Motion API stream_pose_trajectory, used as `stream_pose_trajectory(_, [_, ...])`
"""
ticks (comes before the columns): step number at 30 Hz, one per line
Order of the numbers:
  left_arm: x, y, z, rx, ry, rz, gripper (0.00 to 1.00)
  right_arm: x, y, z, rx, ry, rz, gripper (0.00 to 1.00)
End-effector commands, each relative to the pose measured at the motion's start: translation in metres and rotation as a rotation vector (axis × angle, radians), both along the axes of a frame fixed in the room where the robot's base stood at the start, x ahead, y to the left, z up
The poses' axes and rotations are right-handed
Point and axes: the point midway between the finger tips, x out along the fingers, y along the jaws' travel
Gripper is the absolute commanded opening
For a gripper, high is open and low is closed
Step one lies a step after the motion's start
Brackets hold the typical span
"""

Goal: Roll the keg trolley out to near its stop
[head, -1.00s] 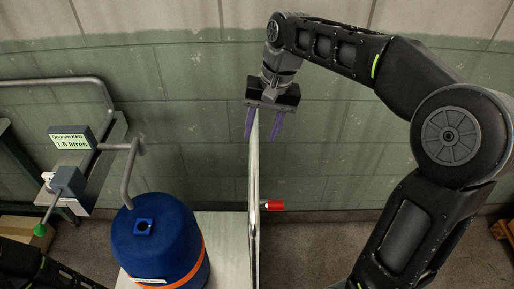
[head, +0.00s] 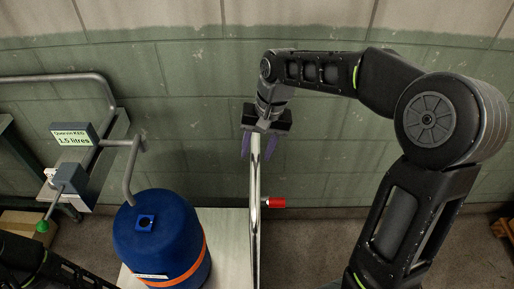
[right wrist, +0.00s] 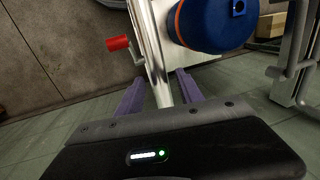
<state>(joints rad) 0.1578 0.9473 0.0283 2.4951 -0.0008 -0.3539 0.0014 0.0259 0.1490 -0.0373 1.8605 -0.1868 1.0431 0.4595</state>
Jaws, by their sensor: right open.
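The keg trolley has a pale flat deck (head: 225,235) and an upright steel handle rail (head: 256,215) on its right side. A blue keg (head: 160,235) with an orange band stands upright on the deck. My right gripper (head: 257,155) is open at the top of the rail, its purple fingers one on each side of it. In the right wrist view the rail (right wrist: 155,60) runs between the two spread fingers (right wrist: 160,90); I cannot tell whether either touches it. The keg also shows there (right wrist: 210,22). My left gripper is out of view.
A red-ended peg (head: 275,202) sticks out right of the rail. At left stand a dispenser with a "1.5 litres" display (head: 74,134), a bent spout (head: 130,170) near the keg and a green-knobbed lever (head: 42,226). A green block wall is behind.

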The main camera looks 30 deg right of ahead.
Motion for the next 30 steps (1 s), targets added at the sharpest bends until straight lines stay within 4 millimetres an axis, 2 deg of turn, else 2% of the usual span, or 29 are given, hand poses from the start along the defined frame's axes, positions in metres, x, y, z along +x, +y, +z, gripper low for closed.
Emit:
stream_pose_trajectory(2, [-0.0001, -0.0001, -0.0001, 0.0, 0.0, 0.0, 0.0, 0.0, 0.0, 0.0002, 0.0, 0.0, 0.0, 0.41])
stream_pose_trajectory(17, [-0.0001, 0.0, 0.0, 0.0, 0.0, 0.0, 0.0, 0.0, 0.0, 0.0005, 0.0, 0.0, 0.0, 0.0])
stream_pose_trajectory(30, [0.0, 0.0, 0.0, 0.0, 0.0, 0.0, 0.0, 0.0001, -0.0001, 0.0007, 0.0, 0.0, 0.0, 0.0])
